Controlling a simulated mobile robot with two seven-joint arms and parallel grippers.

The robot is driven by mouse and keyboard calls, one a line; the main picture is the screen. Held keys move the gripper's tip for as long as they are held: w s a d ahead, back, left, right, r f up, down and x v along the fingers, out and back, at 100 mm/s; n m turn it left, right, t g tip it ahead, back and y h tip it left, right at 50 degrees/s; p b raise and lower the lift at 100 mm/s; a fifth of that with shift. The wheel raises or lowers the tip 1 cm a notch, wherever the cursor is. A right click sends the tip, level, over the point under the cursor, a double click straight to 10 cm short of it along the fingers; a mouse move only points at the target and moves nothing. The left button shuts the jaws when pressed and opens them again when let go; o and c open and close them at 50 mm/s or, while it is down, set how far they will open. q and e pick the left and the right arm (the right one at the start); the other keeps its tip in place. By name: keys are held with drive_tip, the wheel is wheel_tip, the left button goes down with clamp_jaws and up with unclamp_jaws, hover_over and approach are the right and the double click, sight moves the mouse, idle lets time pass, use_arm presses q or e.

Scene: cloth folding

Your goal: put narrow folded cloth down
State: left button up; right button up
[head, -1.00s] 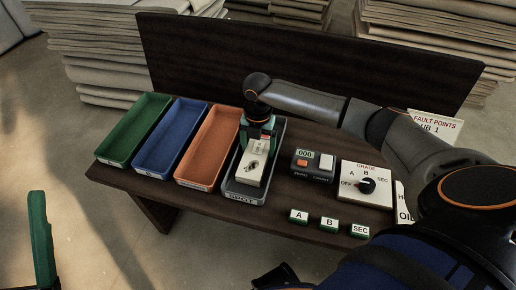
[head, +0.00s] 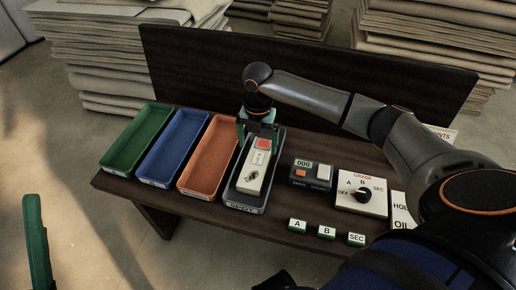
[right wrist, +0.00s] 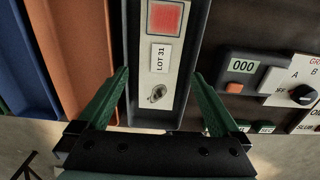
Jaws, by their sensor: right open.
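The narrow folded cloth (head: 254,172) is a pale strip with a red square, a LOT 31 label and a dark mark. It lies lengthwise in the dark grey tray (head: 243,206), the rightmost of the row. In the right wrist view the cloth (right wrist: 158,75) lies between the tray's side walls. My right gripper (head: 259,140) is over the tray's far end, and its green fingers are spread wide. In the right wrist view the right gripper (right wrist: 160,75) has one finger on each side of the cloth, apart from it. One green finger of my left gripper (head: 37,240) shows at the lower left, away from the table.
Orange (head: 209,158), blue (head: 172,148) and green (head: 136,138) trays stand empty to the left. A counter box (head: 312,173) reading 000 and a GRADE dial panel (head: 361,194) stand to the right. Small A, B and SEC blocks line the front edge. A dark board rises behind.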

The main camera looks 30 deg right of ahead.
sight(258, 159)
wheel_tip(258, 159, up, 5)
drive_tip(key=p, duration=0.2)
drive_tip(key=w+a+f+m+t+y, duration=0.25)
drive_tip(key=a+t, duration=0.25)
drive_tip(key=a, duration=0.6)
drive_tip(key=s+a+r+m+t+y, duration=0.1)
drive_tip(key=a+r+m+t+y, duration=0.5)
drive_tip(key=a, duration=0.4)
drive_tip(key=s+d+r+m+t+y, duration=0.2)
drive_tip(key=s+r+t, duration=0.3)
drive_tip(key=s+r, duration=0.4)
drive_tip(key=s+d+r+m+t+y, duration=0.2)
drive_tip(key=s+r+t+y, duration=0.3)
drive_tip(key=s+r, duration=0.5)
wheel_tip(258, 159, up, 6)
drive_tip(key=shift+r+m+t, duration=0.15)
drive_tip(key=shift+m+t, duration=0.2)
drive_tip(key=shift+t, duration=0.25)
